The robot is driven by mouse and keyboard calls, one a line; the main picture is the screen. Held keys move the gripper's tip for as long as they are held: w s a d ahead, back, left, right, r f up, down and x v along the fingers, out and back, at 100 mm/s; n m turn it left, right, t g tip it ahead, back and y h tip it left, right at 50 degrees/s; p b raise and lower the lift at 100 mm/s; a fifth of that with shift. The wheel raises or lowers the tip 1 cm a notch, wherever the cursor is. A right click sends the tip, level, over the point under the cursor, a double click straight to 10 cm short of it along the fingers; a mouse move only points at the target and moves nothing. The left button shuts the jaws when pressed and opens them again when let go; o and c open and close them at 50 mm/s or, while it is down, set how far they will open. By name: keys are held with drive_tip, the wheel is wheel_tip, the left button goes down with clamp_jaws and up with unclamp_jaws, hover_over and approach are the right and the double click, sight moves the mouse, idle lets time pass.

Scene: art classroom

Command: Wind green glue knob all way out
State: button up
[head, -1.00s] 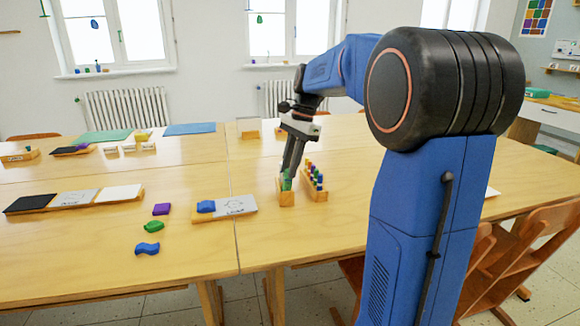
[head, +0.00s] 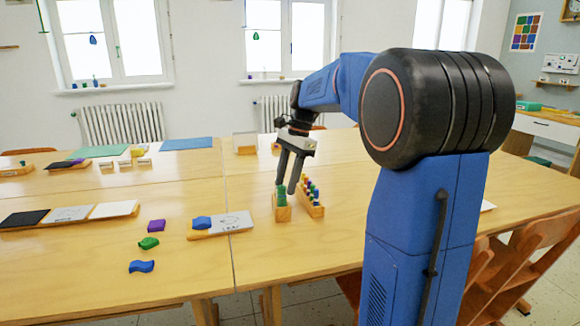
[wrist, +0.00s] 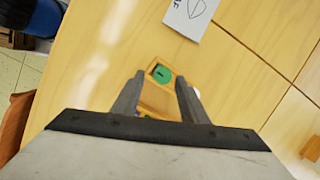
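The green glue knob (head: 281,196) stands in a small wooden block (head: 283,214) on the table. In the wrist view the green knob (wrist: 161,74) shows from above at the far end of its wooden holder (wrist: 156,98). My gripper (head: 286,187) is above the block, its two fingers spread apart with nothing held between them. In the wrist view my gripper (wrist: 158,90) is open, and the knob lies just beyond the fingertips, between their lines. Whether a fingertip touches the knob cannot be told.
A wooden rack with several coloured pegs (head: 313,198) stands close to the right of the block. A blue piece (head: 202,222) lies on a board with a white drawing card (head: 232,222) to the left. Purple (head: 156,226), green (head: 149,243) and blue (head: 141,266) pieces lie further left.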

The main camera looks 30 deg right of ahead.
drive_tip(key=v, duration=1.7)
drive_tip(key=s+a+f+n+t+h, duration=0.1)
drive_tip(key=s+a+f+n, duration=0.4)
drive_tip(key=s+f, duration=0.4)
drive_tip(key=s+a+f+n+t+h, duration=0.1)
drive_tip(key=s+a+f+n+t, duration=0.1)
drive_tip(key=s+a+f+n, duration=0.3)
drive_tip(key=s+a+f+n+t+h, duration=0.1)
drive_tip(key=s+a+f+n, duration=0.4)
drive_tip(key=s+f, duration=0.8)
drive_tip(key=s+n, duration=0.1)
drive_tip(key=s, duration=0.1)
drive_tip(key=shift+s+a+f+n, duration=0.2)
drive_tip(key=shift+s+f+n, duration=0.05)
drive_tip(key=shift+f+n, duration=0.1)
